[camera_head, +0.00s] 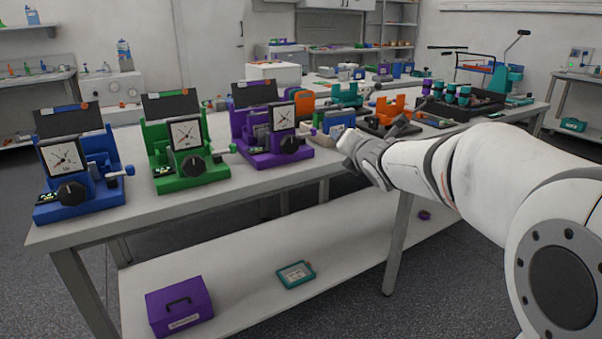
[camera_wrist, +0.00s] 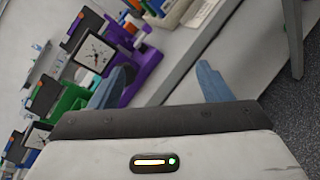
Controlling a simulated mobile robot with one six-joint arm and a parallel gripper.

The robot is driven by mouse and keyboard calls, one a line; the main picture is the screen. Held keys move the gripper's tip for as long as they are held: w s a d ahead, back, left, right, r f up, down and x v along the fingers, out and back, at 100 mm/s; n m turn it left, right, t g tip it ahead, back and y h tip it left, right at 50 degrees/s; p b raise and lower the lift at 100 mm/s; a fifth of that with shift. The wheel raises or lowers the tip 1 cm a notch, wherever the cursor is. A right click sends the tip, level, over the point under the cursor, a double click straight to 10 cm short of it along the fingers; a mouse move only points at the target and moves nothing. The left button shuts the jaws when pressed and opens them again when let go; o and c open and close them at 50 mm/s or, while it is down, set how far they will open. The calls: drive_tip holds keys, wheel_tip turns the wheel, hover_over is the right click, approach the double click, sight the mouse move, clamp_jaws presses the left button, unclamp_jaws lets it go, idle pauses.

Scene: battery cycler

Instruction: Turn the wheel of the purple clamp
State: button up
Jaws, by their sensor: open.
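The purple clamp (camera_head: 262,158) stands on the table, third in a row after a blue and a green one. It has a white dial face (camera_head: 283,116) and a round black wheel (camera_head: 289,144) low on its front. In the wrist view the purple clamp (camera_wrist: 148,66) is tilted at upper left, its dial (camera_wrist: 95,52) beside it; my left finger overlaps its lower part, and the wheel is hard to make out there. My gripper (camera_wrist: 160,68) is open, with nothing between its two blue-grey fingers. In the head view it is right of the clamp, apart from it.
A green clamp (camera_head: 186,178) and a blue clamp (camera_head: 80,206) stand left of the purple one. Orange and teal devices and a dark tray (camera_head: 460,106) stand to the right. A purple box (camera_head: 180,300) lies on the lower shelf. The table's front edge runs below the clamps.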

sight(292, 145)
drive_tip(key=w+a+f+n+y+b, duration=0.1)
drive_tip(key=w+a+n+y+b, duration=0.1)
drive_tip(key=w+a+n, duration=0.1)
drive_tip(key=w+a+f+n+y+b, duration=0.2)
drive_tip(key=w+a+n, duration=0.2)
drive_tip(key=a+n, duration=0.2)
drive_tip(key=w+a+f+n+y+b, duration=0.1)
drive_tip(key=w+a+n+y+b, duration=0.1)
drive_tip(key=w+a+n, duration=0.2)
drive_tip(key=shift+w+a+f+n+y, duration=0.15)
drive_tip(key=shift+a+f+n+y, duration=0.25)
drive_tip(key=shift+n, duration=0.5)
drive_tip(key=shift+c, duration=0.4)
drive_tip(key=shift+d, duration=0.1)
drive_tip(key=c, duration=0.9)
